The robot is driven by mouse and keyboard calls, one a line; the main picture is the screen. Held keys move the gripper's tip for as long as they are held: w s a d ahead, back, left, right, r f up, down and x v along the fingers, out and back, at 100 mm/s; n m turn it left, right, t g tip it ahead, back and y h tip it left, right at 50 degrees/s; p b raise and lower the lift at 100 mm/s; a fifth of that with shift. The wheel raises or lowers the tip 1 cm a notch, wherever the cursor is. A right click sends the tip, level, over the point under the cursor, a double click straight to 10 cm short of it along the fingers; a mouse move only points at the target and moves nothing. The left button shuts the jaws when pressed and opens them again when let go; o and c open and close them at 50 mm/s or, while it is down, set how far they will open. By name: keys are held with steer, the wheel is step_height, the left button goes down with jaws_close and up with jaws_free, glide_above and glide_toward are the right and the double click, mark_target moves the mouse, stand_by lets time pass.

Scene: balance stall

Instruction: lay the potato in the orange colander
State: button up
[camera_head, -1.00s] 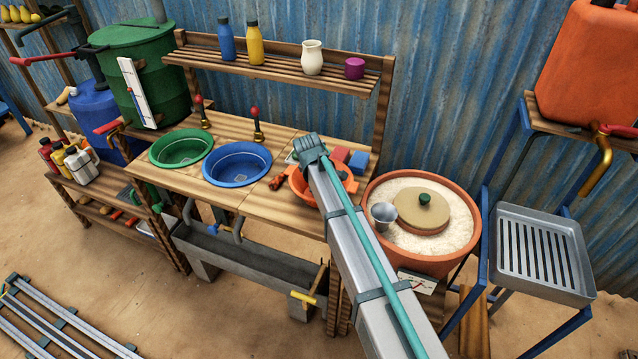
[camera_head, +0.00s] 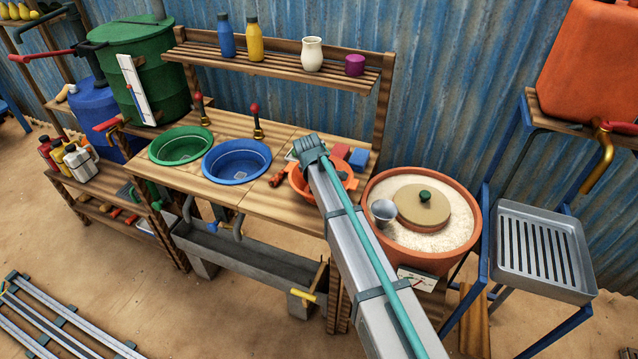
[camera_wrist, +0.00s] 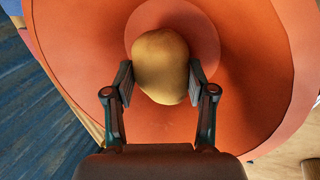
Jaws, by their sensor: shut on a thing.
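The potato (camera_wrist: 160,66) is yellow-brown and shows in the wrist view between the two fingers. My gripper (camera_wrist: 160,82) is shut on it, with a finger pad against each side. The orange colander (camera_wrist: 245,120) fills most of the wrist view behind and around the potato. I cannot tell whether the potato touches its bottom. In the head view the colander (camera_head: 349,183) stands at the right end of the wooden bench, partly hidden by my arm. The potato and the gripper's fingers are hidden there.
A blue basin (camera_head: 237,161) and a green basin (camera_head: 181,147) sit to the left on the bench. A red block (camera_head: 340,151) and a blue block (camera_head: 358,160) lie behind the colander. A large clay pot (camera_head: 421,262) with a lid stands to the right.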

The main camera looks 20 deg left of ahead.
stand_by(0.4)
steer(key=o, duration=1.4)
